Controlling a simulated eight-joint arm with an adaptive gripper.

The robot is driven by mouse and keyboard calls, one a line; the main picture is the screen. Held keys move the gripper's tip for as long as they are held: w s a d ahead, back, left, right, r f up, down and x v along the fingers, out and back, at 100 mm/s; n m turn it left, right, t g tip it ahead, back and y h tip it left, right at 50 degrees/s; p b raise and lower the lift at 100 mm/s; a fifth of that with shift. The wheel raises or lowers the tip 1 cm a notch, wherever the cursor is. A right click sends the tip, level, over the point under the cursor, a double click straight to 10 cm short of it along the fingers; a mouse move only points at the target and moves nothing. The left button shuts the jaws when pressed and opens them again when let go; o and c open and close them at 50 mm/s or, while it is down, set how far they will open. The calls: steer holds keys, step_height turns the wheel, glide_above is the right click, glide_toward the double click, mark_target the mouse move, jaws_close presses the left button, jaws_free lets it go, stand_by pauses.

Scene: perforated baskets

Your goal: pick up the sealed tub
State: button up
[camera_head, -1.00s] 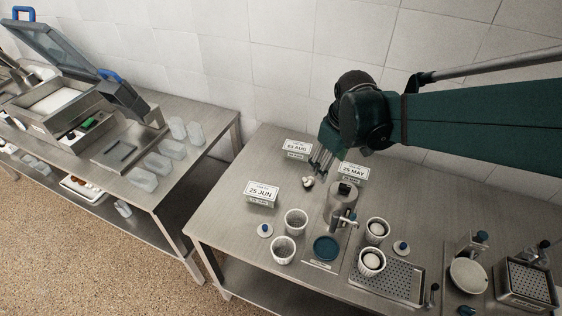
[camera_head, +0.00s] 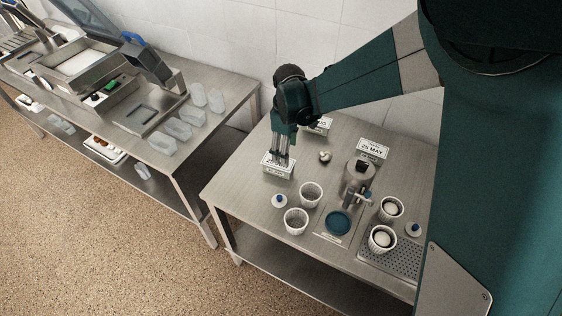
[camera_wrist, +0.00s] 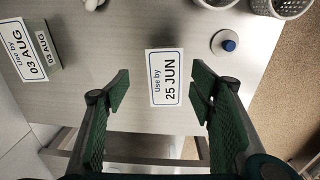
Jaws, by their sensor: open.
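Several clear tubs (camera_head: 178,129) stand on the left bench (camera_head: 232,84) beside the sealing machine. I cannot tell which of them is sealed. My gripper (camera_head: 281,158) is open and points down over the right table, at the 25 JUN card (camera_head: 270,165). It is well to the right of the tubs. In the wrist view the 25 JUN card (camera_wrist: 165,77) shows between the open fingers, with nothing held. I cannot tell whether the fingers touch it. No clear tub shows in the wrist view.
The right table (camera_head: 238,190) holds perforated baskets (camera_head: 296,221), a steel press (camera_head: 358,176), a blue disc (camera_head: 339,223) and the 25 MAY card (camera_head: 372,149). The 03 AUG card (camera_head: 322,125) is partly hidden by my gripper. A gap separates the two tables.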

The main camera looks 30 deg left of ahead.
mark_target(278, 166)
steer(key=shift+s+a+f+n, duration=0.25)
steer(key=shift+s+a+f, duration=0.05)
steer(key=shift+a+f, duration=0.35)
steer(key=shift+s+a+f+n, duration=0.25)
steer(key=shift+a+f, duration=0.3)
steer(key=shift+a, duration=0.1)
steer(key=shift+f, duration=1.3)
steer(key=shift+a+f, duration=0.1)
steer(key=shift+f, duration=2.5)
steer(key=c, duration=1.1)
steer(key=shift+r, duration=0.15)
steer(key=shift+c, duration=0.2)
